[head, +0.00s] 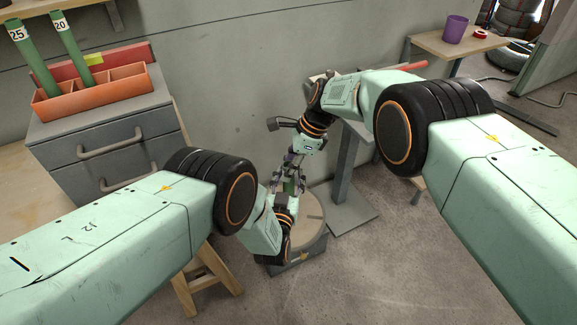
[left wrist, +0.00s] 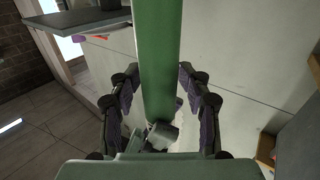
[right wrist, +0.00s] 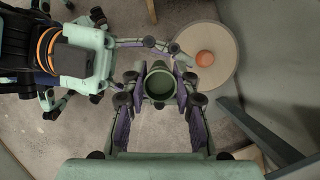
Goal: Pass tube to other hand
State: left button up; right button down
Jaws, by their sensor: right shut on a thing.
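A green tube (head: 291,187) stands between my two grippers in the head view, mostly covered by them. My right gripper (head: 293,167) points down and is shut on the tube. In the right wrist view the tube's open round end (right wrist: 160,82) shows between its fingers. My left gripper (head: 284,188) is lower and comes in from the side. In the left wrist view the tube (left wrist: 158,55) runs upright between its spread fingers, and contact with the pads is not clear. In the right wrist view the left fingers reach in from the left beside the tube.
A grey drawer cabinet (head: 110,130) at left bears an orange tray (head: 95,97) with green tubes marked 25 and 20. A purple cup (head: 454,30) stands on a far table.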

aim_at(287, 185)
pick_arm(q)
jog(key=shift+o, duration=0.4)
jog(key=s, duration=0.7)
jog(key=shift+s+a, duration=0.1)
jog(key=shift+a, duration=0.3)
jog(key=s+a+f+g+y, duration=0.1)
jog(key=s+a+f+g, duration=0.35)
jog(key=s+a, duration=0.2)
jog(key=s+a+f+g+y, duration=0.1)
jog(key=s+a+f+g, duration=0.2)
jog(key=s+a+g, duration=0.3)
jog(key=s+a+r+g, duration=0.1)
jog(key=s+g, duration=0.1)
jog(key=s, duration=0.6)
jog(key=s+a+r+n+g, duration=0.1)
jog(key=s+a+r+g, duration=0.1)
jog(key=s, duration=0.6)
jog(key=s+a+r+g, duration=0.1)
jog(key=s+a+g, duration=0.1)
jog(key=s, duration=0.5)
jog(key=shift+s+a+r+n+g, duration=0.2)
jog(key=shift+s+r+n+g, duration=0.15)
jog(key=shift+g, duration=0.4)
